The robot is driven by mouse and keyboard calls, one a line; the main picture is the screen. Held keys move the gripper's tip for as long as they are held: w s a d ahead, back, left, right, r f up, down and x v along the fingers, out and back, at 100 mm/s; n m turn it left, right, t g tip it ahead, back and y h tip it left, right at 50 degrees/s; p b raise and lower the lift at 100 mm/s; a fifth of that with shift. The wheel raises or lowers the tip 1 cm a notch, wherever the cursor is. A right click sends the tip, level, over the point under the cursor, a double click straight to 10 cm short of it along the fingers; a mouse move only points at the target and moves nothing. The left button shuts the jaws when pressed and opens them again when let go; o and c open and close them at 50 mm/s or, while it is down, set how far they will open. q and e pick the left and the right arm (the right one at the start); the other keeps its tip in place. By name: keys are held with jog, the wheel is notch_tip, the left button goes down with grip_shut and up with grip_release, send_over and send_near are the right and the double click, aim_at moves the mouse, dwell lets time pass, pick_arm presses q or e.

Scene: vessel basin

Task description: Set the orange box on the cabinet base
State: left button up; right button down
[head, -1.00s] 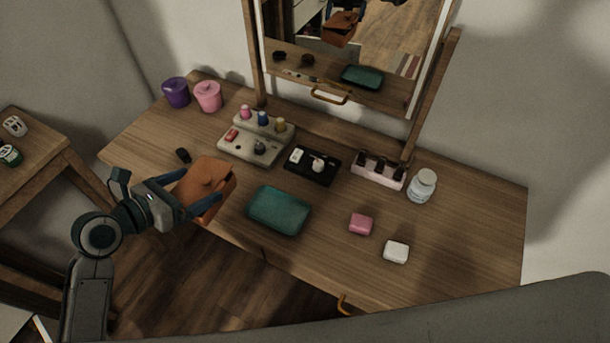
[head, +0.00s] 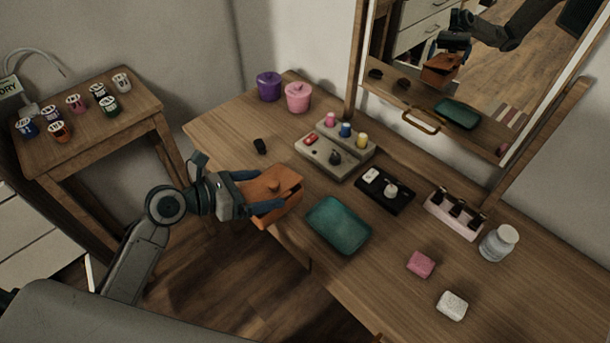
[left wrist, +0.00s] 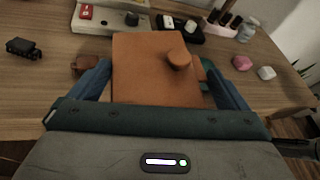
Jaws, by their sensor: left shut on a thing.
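The orange box (head: 279,184) has a lid with a round knob. My left gripper (head: 262,197) is shut on it and holds it at the front left edge of the wooden dressing table. In the left wrist view the orange box (left wrist: 150,70) sits between the two blue fingers of my left gripper (left wrist: 160,88), its knob on the upper right. I cannot make out for certain which surface is the cabinet base; white drawer fronts (head: 38,232) show at the left edge of the head view. My right gripper is not in view.
The dressing table (head: 225,125) holds a teal tray (head: 339,224), a grey holder (head: 322,160), a black tray (head: 384,196), purple (head: 269,87) and pink (head: 298,97) pots, and a mirror (head: 470,60). A side table (head: 85,128) with several small jars stands left, beyond a floor gap.

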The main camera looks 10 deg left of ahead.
pick_arm(q)
jog(key=shift+w+a+f+p+x, duration=0.15)
jog(key=shift+w+a+x, duration=0.1)
jog(key=shift+x, duration=1.8)
jog(key=shift+w+a+f+p+x, duration=0.15)
jog(key=shift+w+a+x, duration=0.1)
jog(key=shift+x, duration=1.75)
jog(key=shift+w+a+p+x, duration=0.15)
jog(key=shift+w+a+x, duration=0.1)
jog(key=shift+x, duration=1.8)
